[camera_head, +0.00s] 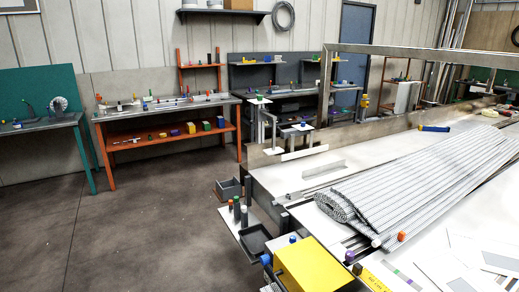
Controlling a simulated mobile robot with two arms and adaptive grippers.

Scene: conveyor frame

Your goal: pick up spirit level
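I cannot tell for sure which thing is the spirit level. A narrow yellow bar with dark marks (370,279), cut off by the bottom edge, lies at the near edge of the conveyor table and may be it. A small blue and yellow tool (434,128) lies farther back on the table, too small to identify. Neither of my grippers is in view, so nothing shows in contact with these things.
A rolled metal mesh belt (420,185) covers much of the white conveyor table (272,181). A yellow box (312,268) sits at its near corner. An orange workbench (165,110) and a green one (40,125) stand along the wall. The floor at left is clear.

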